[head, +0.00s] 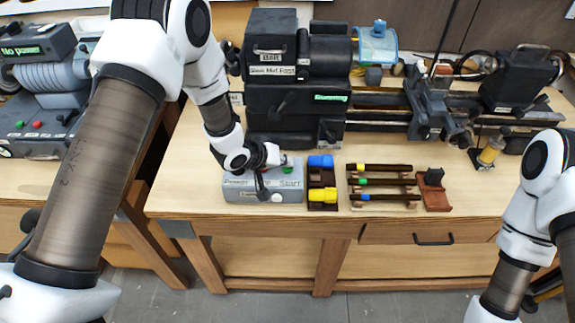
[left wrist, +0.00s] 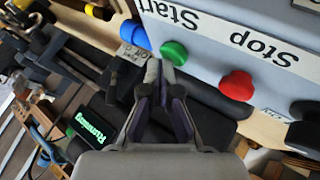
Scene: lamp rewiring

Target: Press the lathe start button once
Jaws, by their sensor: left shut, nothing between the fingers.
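The grey control box (head: 235,191) lies on the bench in front of the lathe (head: 300,110). Its green start button (head: 287,170) is partly visible beside my left gripper (head: 280,161). In the left wrist view the green button (left wrist: 174,52) sits by the "Start" label, and a red button (left wrist: 236,86) sits by "Stop". My left gripper (left wrist: 160,72) is shut and empty, its fingertips right at the green button's edge; I cannot tell if they touch it. A green display (head: 330,97) on the lathe reads "Running". My right arm shows at the right, its gripper out of view.
Blue and yellow pieces (head: 322,195) in a dark holder stand just right of the box. A rack of dark rods (head: 384,181) and a brown stand (head: 435,192) follow. Another machine (head: 40,90) at far left shows "No power". The front right bench top is clear.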

